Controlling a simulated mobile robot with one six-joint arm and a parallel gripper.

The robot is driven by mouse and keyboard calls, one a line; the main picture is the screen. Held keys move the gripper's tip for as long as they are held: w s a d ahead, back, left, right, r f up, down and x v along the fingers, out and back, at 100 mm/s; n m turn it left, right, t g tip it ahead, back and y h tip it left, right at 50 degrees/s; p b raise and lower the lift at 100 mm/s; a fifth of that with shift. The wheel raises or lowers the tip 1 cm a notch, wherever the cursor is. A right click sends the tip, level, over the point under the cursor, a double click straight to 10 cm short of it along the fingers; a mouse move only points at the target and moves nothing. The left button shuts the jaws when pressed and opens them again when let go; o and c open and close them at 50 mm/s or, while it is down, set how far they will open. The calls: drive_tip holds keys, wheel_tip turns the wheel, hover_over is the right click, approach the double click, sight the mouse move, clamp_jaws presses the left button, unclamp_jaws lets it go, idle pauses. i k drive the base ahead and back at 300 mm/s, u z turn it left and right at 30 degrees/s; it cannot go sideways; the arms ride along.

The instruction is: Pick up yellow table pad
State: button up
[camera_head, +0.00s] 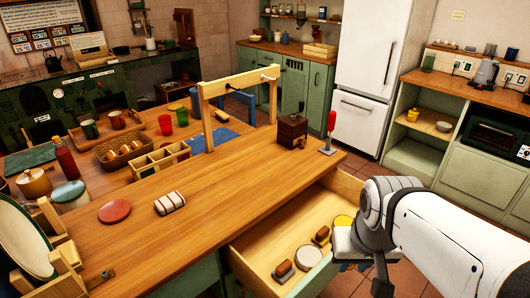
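A round yellow pad (343,221) lies inside the open wooden drawer (250,268), near its right end. Part of it is hidden behind the end of my arm. My gripper (352,262) is at the drawer's right front side, just in front of the yellow pad in the picture. Its fingers are small and dark against the floor, and I cannot tell whether they are open or touch anything. A round cream pad (308,256) and two small brown-topped items (321,236) lie to the left of the yellow pad in the drawer.
The wooden countertop above the drawer holds a coffee grinder (292,131), a red-handled tool (330,132), a striped roll (170,203) and a red disc (115,211). A wooden frame (205,105) stands behind. Tiled floor lies right of the drawer.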

sight(321, 237)
drive_tip(key=u, duration=0.1)
drive_tip(key=k, duration=1)
drive_tip(key=z, duration=0.6)
drive_tip(key=i, duration=1.45)
drive_tip(key=u, duration=0.8)
